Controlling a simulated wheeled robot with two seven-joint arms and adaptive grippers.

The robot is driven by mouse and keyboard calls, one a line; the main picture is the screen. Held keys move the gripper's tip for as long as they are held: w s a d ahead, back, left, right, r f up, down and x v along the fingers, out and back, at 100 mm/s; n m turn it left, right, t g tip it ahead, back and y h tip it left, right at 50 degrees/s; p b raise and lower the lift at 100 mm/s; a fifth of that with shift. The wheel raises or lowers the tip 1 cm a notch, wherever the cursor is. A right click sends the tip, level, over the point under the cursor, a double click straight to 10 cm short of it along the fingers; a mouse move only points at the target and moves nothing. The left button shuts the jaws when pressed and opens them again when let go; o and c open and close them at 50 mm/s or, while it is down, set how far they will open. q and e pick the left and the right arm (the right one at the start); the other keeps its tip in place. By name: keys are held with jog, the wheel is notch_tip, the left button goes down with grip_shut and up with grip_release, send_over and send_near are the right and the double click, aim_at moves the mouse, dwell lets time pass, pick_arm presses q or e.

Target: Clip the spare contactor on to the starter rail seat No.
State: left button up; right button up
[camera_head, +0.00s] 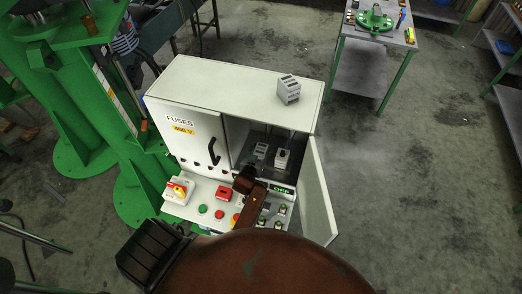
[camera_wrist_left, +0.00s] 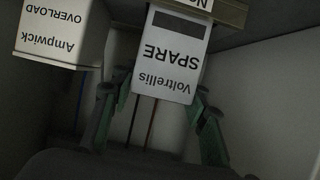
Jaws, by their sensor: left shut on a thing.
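The spare contactor (camera_wrist_left: 168,55), a white block marked Voltrellis SPARE, shows upside down in the left wrist view. My left gripper (camera_wrist_left: 152,98) is shut on it, with a green-padded finger along each side. The contactor's upper end in that view overlaps a brass-coloured rail (camera_wrist_left: 232,12) with a partly hidden label reading "No". Whether it is clipped or only in front of the rail I cannot tell. In the head view my left gripper (camera_head: 246,179) is dark and small at the open cabinet bay. My right gripper is not in view.
A white Ampwick OVERLOAD block (camera_wrist_left: 62,35) sits beside the contactor. The cabinet (camera_head: 190,90) has its right door (camera_head: 317,195) swung open. A grey block (camera_head: 288,89) stands on its top. Buttons and a red-yellow switch (camera_head: 177,189) line the front panel.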

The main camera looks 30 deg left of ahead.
pick_arm(q)
jog(key=shift+f+b, duration=0.35)
jog(key=shift+f, duration=0.15)
jog(key=o, duration=1.5)
notch_tip(320, 180, up, 10)
jog(key=shift+r, duration=0.1)
